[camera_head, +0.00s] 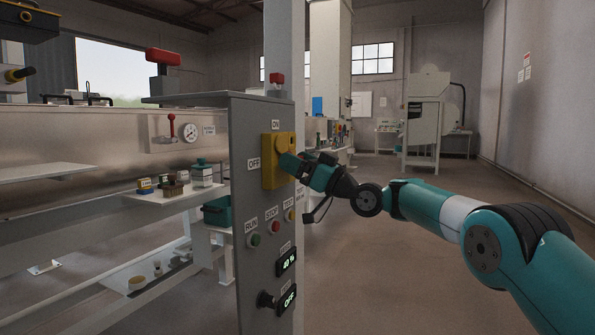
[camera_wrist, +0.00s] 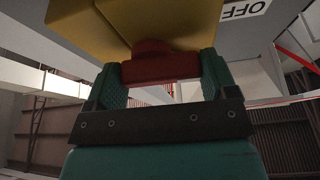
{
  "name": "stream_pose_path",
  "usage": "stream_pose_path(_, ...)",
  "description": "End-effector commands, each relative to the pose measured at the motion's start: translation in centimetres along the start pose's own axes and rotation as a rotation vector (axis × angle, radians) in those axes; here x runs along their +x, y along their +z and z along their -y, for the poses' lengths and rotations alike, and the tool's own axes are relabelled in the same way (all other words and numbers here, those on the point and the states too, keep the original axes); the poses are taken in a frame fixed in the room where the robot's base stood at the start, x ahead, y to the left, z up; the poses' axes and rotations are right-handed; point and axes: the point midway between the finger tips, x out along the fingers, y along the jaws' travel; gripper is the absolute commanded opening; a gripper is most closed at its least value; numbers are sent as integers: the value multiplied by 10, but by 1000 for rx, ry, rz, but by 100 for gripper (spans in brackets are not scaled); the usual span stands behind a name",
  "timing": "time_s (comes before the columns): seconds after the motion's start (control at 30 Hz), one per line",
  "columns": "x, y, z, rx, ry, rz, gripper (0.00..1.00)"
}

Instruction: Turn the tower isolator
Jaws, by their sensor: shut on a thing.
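The tower isolator (camera_head: 268,161) is a yellow box on the grey panel, with an ON label above it and an OFF label at its left. My gripper (camera_head: 287,162) is at its front and covers much of the switch in the head view. In the wrist view the isolator's yellow body (camera_wrist: 140,25) fills the top. Its red handle (camera_wrist: 147,68) sits between the two green fingers of my gripper (camera_wrist: 160,75), which are shut on it. The handle lies crosswise in the wrist picture. The head view does not show which label the handle points at.
Below the isolator the grey panel (camera_head: 245,205) carries RUN (camera_head: 254,240) and STOP (camera_head: 274,227) buttons, a display (camera_head: 287,262) and a black knob (camera_head: 266,299). The floor (camera_head: 400,260) at right is clear.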

Motion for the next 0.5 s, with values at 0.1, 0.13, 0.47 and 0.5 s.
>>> stream_pose_path(0.1,-1,2,-1,-39,-16,1,55)
stream_pose_path(0.13,-1,2,-1,-47,-19,1,55)
stream_pose_path(0.47,-1,1,-1,-84,-34,2,55)
stream_pose_path(0.5,-1,1,-1,-84,-34,2,55)
